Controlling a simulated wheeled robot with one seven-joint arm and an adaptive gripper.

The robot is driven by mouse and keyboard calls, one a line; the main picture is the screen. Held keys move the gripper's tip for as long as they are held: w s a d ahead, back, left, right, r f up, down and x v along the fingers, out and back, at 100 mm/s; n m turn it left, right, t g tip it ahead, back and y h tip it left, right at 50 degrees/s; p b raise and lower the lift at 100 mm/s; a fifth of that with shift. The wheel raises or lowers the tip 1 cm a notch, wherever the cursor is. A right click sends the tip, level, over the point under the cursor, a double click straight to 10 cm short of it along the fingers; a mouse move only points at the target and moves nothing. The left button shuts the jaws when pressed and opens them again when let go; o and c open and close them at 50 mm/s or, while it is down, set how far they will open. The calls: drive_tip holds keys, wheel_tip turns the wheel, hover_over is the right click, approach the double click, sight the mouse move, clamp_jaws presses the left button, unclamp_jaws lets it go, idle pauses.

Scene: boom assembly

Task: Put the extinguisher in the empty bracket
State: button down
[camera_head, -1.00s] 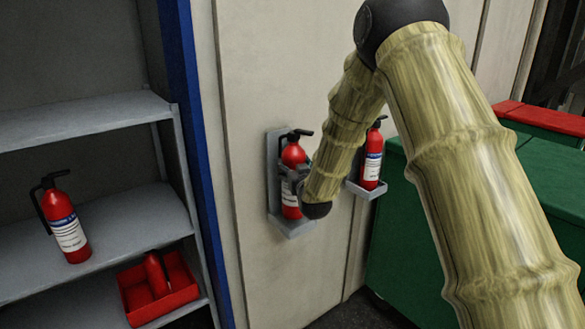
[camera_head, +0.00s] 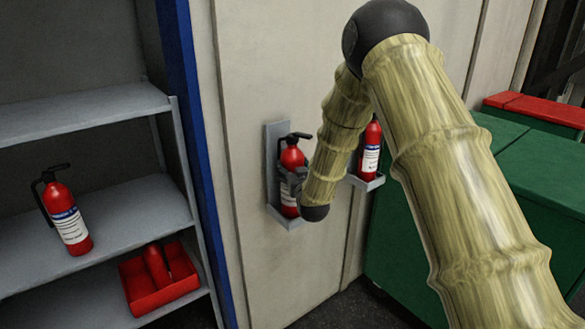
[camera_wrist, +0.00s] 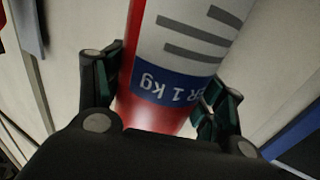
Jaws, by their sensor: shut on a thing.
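My gripper (camera_head: 297,184) is shut on a red fire extinguisher (camera_head: 291,157) with a black handle and a white and blue label. The extinguisher is upright, in front of the grey back plate of the left wall bracket (camera_head: 270,148). Its base is at the bracket's lower tray; I cannot tell whether it rests on it. In the wrist view the fingers (camera_wrist: 162,90) lie on both sides of the extinguisher's body (camera_wrist: 150,112). To the right, a second extinguisher (camera_head: 371,150) stands in another wall bracket (camera_head: 367,184), partly hidden by my arm.
A grey shelf (camera_head: 130,225) at left holds another extinguisher (camera_head: 67,217). A red open bin (camera_head: 150,300) with a red object in it sits on the level below. A blue post (camera_head: 190,120) edges the shelf. Green boxes (camera_head: 400,260) stand at right.

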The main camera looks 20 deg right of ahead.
drive_tip(key=shift+c, duration=1)
unclamp_jaws()
drive_tip(key=shift+r, duration=0.1)
drive_tip(key=s+b, duration=0.3)
drive_tip(key=s, duration=0.9)
drive_tip(key=s+a+f+g, duration=0.1)
drive_tip(key=s+f+g, duration=0.2)
drive_tip(key=s+f, duration=0.5)
drive_tip(key=s+a+f+g, duration=0.1)
drive_tip(key=s+f+g, duration=0.25)
drive_tip(key=f, duration=0.85)
drive_tip(key=s+a+f+g, duration=0.1)
drive_tip(key=s+f+g, duration=0.1)
drive_tip(key=s+f, duration=0.6)
drive_tip(key=s+f+g, duration=0.3)
drive_tip(key=s+f, duration=0.3)
drive_tip(key=s, duration=0.4)
drive_tip(key=s+a+f+g, duration=0.1)
drive_tip(key=s+f+g, duration=0.2)
drive_tip(key=s+f, duration=0.3)
drive_tip(key=s+f+g+y, duration=0.1)
drive_tip(key=s+f+g, duration=0.2)
drive_tip(key=s, duration=1.3)
wheel_tip(320, 180, down, 3)
drive_tip(key=shift+a+r, duration=0.1)
drive_tip(key=shift+a, duration=0.15)
drive_tip(key=shift+g, duration=0.25)
